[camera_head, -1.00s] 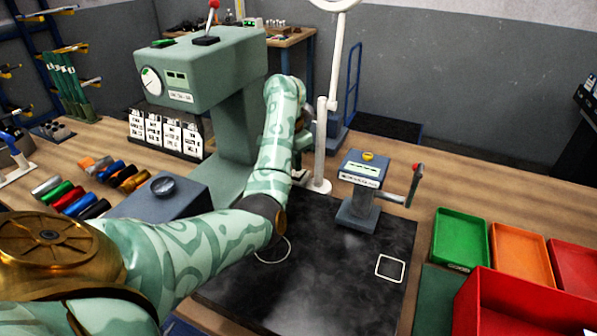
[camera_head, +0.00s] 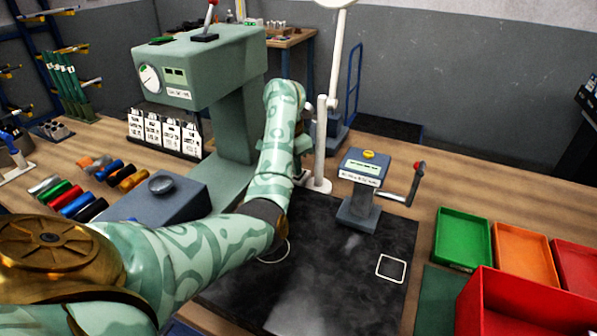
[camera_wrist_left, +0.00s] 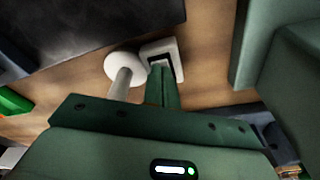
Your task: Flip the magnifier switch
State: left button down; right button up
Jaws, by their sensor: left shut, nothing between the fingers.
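The magnifier's white post (camera_head: 320,150) stands on a round white foot (camera_head: 319,185) behind the black mat, with part of its lamp head (camera_head: 333,3) cut off by the top edge. In the left wrist view a small white box with a dark switch (camera_wrist_left: 176,62) sits beside the post's foot (camera_wrist_left: 121,66). My left gripper (camera_wrist_left: 162,68) is shut and empty, its fingertips over the box's dark part; I cannot tell if they touch it. In the head view my forearm hides most of the gripper and box. My right gripper is not in view.
A green press-like machine (camera_head: 200,65) stands close left of my arm. A small crank device (camera_head: 362,185) stands right of the post. Green (camera_head: 463,238), orange (camera_head: 524,255) and red trays lie at the right. The black mat (camera_head: 330,250) is mostly clear.

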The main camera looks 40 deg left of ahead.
pick_arm(q)
notch_tip(320, 180, up, 7)
jog(key=p, duration=0.4)
jog(key=shift+p, duration=0.3)
jog(key=shift+f, duration=0.1)
dwell(0.4)
